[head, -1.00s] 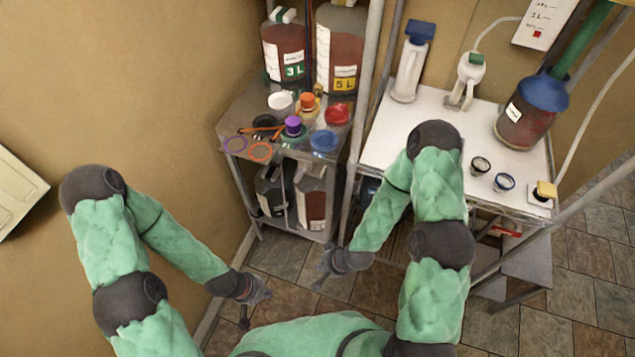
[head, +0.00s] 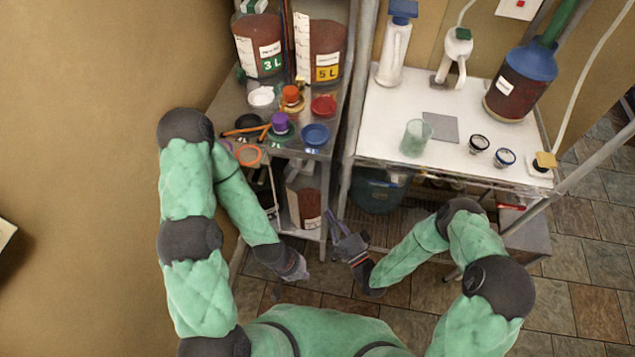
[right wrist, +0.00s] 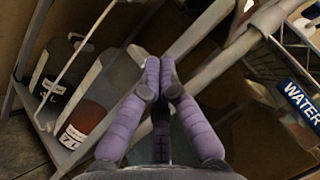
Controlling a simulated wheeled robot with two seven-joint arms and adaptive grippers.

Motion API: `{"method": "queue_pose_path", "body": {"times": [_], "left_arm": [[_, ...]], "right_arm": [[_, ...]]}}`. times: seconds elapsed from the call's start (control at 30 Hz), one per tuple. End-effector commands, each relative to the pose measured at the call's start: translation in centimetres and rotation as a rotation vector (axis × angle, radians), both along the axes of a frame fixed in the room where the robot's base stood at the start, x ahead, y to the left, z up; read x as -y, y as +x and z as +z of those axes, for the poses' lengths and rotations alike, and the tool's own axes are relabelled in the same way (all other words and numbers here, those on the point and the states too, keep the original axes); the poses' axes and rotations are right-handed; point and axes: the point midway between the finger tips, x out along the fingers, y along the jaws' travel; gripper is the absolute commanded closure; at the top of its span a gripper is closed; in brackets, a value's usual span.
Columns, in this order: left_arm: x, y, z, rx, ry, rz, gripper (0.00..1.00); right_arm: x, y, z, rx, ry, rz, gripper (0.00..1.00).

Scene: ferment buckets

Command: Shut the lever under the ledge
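A small red piece (head: 538,207) shows below the right end of the white table's ledge (head: 455,175). It may be the lever, but it is too small to tell or to read its position. My right gripper (head: 333,218) is in front of the gap between the shelf and the table, well left of the red piece. In the right wrist view its purple fingers (right wrist: 160,64) are together with nothing between them. My left gripper (head: 301,272) hangs low in front of the shelf, and its fingers are too small to read.
A shelf (head: 228,110) holds 3 L and 5 L containers, caps and rings. The white table carries a green cup (head: 415,138), a grey square (head: 440,127), a blue-topped bucket (head: 520,85) and two small dials. A WATER-labelled container (right wrist: 300,100) and metal posts show in the right wrist view.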

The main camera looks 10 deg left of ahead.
Motion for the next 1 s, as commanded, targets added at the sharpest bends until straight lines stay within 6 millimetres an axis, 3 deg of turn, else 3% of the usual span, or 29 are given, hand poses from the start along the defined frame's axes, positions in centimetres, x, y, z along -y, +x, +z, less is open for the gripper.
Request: {"method": "queue_pose_path", "body": {"times": [0.57, 1.0], "left_arm": [[0.0, 0.0, -0.1, 0.0, 0.0, 0.0, 1.0], [0.0, 0.0, -1.1, 0.0, 0.0, 0.0, 1.0]], "right_arm": [[-0.7, 0.5, 0.5, 0.005, 0.024, 0.007, 1.0], [-5.5, 5.9, 2.2, 0.008, 0.022, 0.009, 1.0]]}}
